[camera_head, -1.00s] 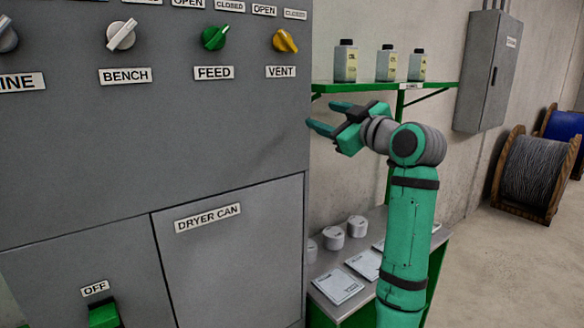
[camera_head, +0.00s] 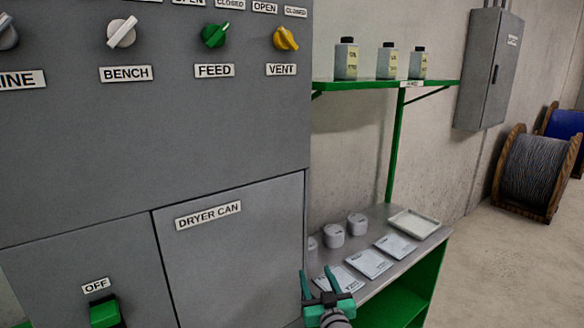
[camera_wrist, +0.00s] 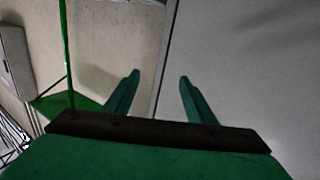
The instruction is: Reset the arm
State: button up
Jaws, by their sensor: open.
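My gripper (camera_head: 318,284) is low in the head view, at the bottom edge, just right of the grey panel's DRYER CAN door (camera_head: 235,250). Its green fingers are apart and nothing is between them. The bench and its papers are behind it in the picture. In the wrist view the two fingers (camera_wrist: 160,95) are spread, with the grey panel's edge and the wall beyond them. Most of my arm is out of the head view.
The grey panel (camera_head: 150,140) with BENCH, FEED and VENT knobs fills the left. A green-framed bench (camera_head: 425,228) holds several papers, white containers and a tray. A green shelf (camera_head: 385,84) holds 3 bottles. Cable spools (camera_head: 532,175) stand right on open floor.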

jog(key=s+a+f+m+g+h, duration=0.1)
jog(key=s+a+f+m+h, duration=0.1)
jog(key=s+f, duration=1)
jog(key=s+a+f+m+h, duration=0.1)
jog(key=s+a+f, duration=0.1)
jog(key=s+f, duration=1.05)
jog(key=s+a+r, duration=0.1)
jog(key=s+r, duration=0.1)
jog(key=s, duration=0.8)
jog(key=s+a+r, duration=0.1)
jog(key=s+r, duration=0.2)
jog(key=s, duration=0.8)
jog(key=s+a+r+g, duration=0.1)
jog(key=s+r, duration=0.2)
jog(key=s, duration=0.8)
jog(key=shift+r, duration=0.1)
jog(key=c, duration=0.4)
jog(key=shift+c, duration=0.5)
